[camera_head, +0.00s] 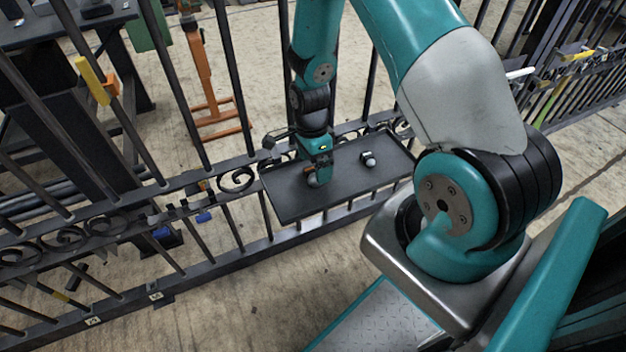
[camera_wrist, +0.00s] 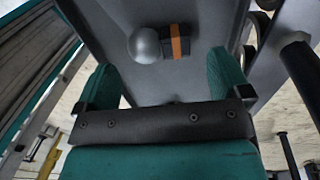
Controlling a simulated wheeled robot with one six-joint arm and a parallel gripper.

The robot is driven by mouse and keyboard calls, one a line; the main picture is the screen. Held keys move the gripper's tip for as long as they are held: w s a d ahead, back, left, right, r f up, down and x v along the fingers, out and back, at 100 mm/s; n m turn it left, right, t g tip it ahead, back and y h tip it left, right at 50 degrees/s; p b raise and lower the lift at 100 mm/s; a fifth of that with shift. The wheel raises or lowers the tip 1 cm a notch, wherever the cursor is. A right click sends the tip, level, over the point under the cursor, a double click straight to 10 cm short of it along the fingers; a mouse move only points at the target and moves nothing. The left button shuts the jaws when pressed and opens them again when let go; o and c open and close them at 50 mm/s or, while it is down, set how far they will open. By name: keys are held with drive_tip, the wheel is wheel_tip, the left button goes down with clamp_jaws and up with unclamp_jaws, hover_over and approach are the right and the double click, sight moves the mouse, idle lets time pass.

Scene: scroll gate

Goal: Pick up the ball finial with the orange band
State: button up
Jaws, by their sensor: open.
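The ball finial with the orange band (camera_wrist: 175,42) lies on its side on a dark grey tray (camera_wrist: 205,22) in the wrist view. It has a grey ball, a dark base and an orange stripe around the base. In the head view my gripper (camera_head: 317,170) is low over the left part of the tray (camera_head: 340,185), mostly hiding the finial there.
A second finial (camera_head: 368,159) with a pale ball and dark base lies on the tray to the right of my gripper. An orange stand (camera_head: 208,90) is behind the gate.

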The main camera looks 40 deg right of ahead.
wheel_tip(320, 180, down, 3)
drive_tip(key=shift+s+r, duration=0.15)
drive_tip(key=shift+r, duration=0.05)
drive_tip(key=c, duration=1.2)
